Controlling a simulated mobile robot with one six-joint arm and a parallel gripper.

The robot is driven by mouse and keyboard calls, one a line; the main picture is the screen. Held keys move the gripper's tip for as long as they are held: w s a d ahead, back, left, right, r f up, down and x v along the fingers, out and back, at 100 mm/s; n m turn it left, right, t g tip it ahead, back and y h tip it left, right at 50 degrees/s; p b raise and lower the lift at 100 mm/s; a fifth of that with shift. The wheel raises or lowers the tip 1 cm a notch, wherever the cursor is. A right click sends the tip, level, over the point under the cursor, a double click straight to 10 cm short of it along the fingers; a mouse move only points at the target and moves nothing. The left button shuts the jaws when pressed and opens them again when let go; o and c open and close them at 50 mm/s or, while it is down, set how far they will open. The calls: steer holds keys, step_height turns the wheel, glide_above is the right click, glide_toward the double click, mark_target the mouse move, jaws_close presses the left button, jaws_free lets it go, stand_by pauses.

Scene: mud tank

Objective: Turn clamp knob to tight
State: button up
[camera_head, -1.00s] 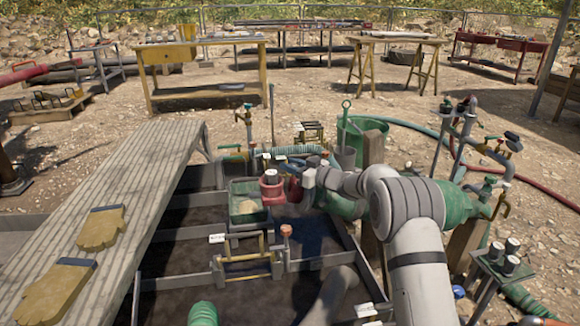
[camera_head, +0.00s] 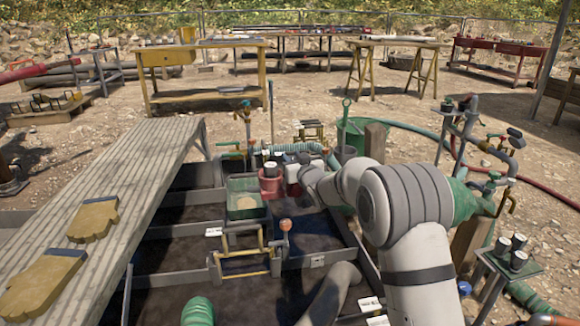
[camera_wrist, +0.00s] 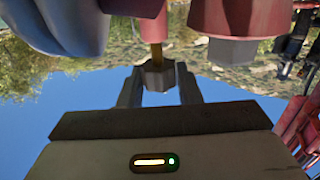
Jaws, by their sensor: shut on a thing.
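The clamp knob (camera_wrist: 158,76) is a dark grey faceted piece on a short brass stem below a dark red body (camera_wrist: 135,6) in the wrist view. My gripper (camera_wrist: 158,84) has one finger on each side of the knob and is shut on it. In the head view, my arm's wrist end reaches the red fittings (camera_head: 270,182) beside the green tray. The knob and my fingertips are hidden there behind my arm.
A green tray (camera_head: 246,205) stands left of the red fittings. A brass-barred frame with an orange-red ball knob (camera_head: 286,225) is in front. A wooden plank walkway (camera_head: 140,165) with two gloves lies left. A green bucket (camera_head: 352,135) stands behind.

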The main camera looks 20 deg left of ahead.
steer(key=m+h, duration=0.1)
steer(key=m+t+h, duration=0.1)
steer(key=shift+s+a+f+t+h, duration=0.2)
steer(key=shift+a+t+h, duration=0.1)
steer(key=shift+h, duration=0.1)
steer(key=shift+r+m+t+h+p, duration=0.2)
steer(key=shift+m+t+h+p, duration=0.3)
steer(key=shift+h, duration=0.3)
steer(key=m+h+p, duration=0.2)
steer(key=h+p, duration=0.1)
steer(key=shift+r+t+p, duration=0.1)
steer(key=shift+t+p, duration=0.2)
steer(key=shift+d+m+h+p, duration=0.1)
steer(key=shift+m+h+p, duration=0.7)
steer(key=shift+h+p, duration=0.25)
steer(key=shift+w+h, duration=0.1)
steer(key=shift+h, duration=0.25)
steer(key=o, duration=0.9)
steer(key=shift+d, duration=0.1)
steer(key=shift+o, duration=0.2)
